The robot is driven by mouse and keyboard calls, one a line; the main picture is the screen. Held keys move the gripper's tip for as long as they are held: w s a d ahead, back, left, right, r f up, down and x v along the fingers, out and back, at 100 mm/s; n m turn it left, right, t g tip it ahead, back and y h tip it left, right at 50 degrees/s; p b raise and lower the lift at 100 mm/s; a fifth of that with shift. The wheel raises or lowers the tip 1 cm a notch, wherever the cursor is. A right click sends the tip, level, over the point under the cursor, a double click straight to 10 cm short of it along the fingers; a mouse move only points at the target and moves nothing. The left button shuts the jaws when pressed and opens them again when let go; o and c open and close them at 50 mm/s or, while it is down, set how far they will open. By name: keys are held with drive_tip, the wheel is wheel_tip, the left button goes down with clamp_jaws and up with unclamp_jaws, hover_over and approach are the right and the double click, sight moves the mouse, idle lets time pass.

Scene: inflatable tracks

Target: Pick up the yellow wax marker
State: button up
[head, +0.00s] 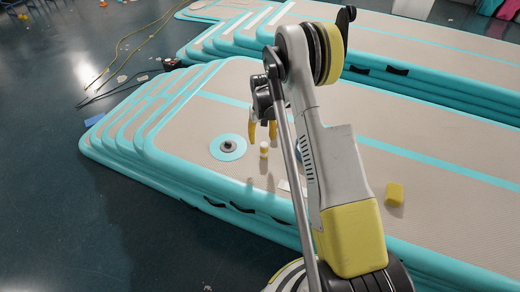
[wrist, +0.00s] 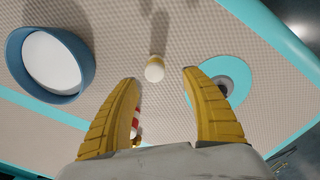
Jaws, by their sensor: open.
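The yellow wax marker (head: 264,150) is a small upright cylinder with white and yellow bands, standing on the beige top of the inflatable track. In the wrist view a short yellowish cylinder with a white top (wrist: 155,70), which appears to be the marker, lies just beyond the fingertips, between their lines. My gripper (head: 262,131) is above the marker in the head view, with its fingers pointing down. In the wrist view my gripper (wrist: 160,82) has its two yellow fingers spread, with nothing held between them.
A round valve on a turquoise disc (head: 228,147) is left of the marker. A blue round container with a white inside (wrist: 50,62) and a partly hidden red-and-white striped item (wrist: 135,128) are nearby. A yellow block (head: 394,194) sits further right.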

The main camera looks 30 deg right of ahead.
sight(262, 144)
wheel_tip(262, 144, down, 5)
drive_tip(key=shift+d+b, duration=0.1)
drive_tip(key=shift+b, duration=0.8)
drive_tip(key=f+b, duration=0.2)
drive_tip(key=f, duration=0.1)
drive_tip(key=f+b, duration=0.1)
drive_tip(key=f, duration=0.1)
drive_tip(key=shift+s+d, duration=0.25)
drive_tip(key=shift+d, duration=0.05)
drive_tip(key=shift+r, duration=0.1)
clamp_jaws()
